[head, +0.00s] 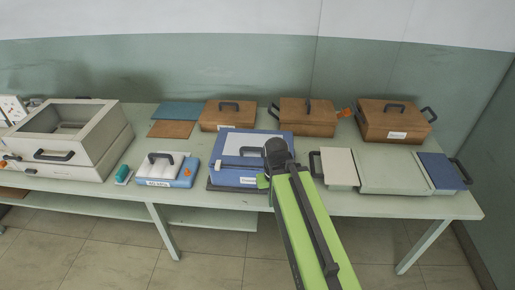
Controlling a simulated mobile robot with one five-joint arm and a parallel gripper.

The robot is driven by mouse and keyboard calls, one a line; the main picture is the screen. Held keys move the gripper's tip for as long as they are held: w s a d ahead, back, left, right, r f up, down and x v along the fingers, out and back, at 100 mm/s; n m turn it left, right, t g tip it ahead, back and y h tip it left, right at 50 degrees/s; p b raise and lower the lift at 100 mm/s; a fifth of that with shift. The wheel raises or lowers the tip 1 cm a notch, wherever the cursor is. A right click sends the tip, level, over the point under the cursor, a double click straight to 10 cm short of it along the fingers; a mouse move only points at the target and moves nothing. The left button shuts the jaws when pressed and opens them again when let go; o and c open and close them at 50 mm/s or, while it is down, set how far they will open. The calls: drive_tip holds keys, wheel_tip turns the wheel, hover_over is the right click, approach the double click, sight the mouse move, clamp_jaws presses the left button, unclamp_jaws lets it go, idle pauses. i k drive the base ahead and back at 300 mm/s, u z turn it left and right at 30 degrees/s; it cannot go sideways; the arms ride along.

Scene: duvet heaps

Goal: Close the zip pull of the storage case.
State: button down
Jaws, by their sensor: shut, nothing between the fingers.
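A blue case (226,146) with a grey-blue panel on its lid stands mid-table, with a white label on its front. It may be the storage case, but I cannot pick out a zip pull on it. My green and black arm reaches in from the lower right and covers the case's right edge. My gripper (263,182) is small in the picture at the case's front right corner, shut and empty, its fingertips mostly hidden. I cannot tell whether it touches the case.
Several brown boxes (307,117) line the back. A large grey box (68,140) stands left. A white-and-blue case (162,169) with a black handle is left of the blue case. Pale panels (392,172) and a blue one (440,170) lie right of my arm.

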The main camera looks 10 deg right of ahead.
sight(218, 163)
drive_tip(key=z, duration=0.05)
drive_tip(key=k, duration=1.05)
drive_tip(key=u, duration=0.75)
drive_tip(key=i, duration=1.4)
drive_tip(key=u, duration=0.6)
drive_tip(key=k, duration=0.85)
drive_tip(key=u, duration=0.2)
drive_tip(key=i, duration=0.9)
drive_tip(key=z, duration=0.05)
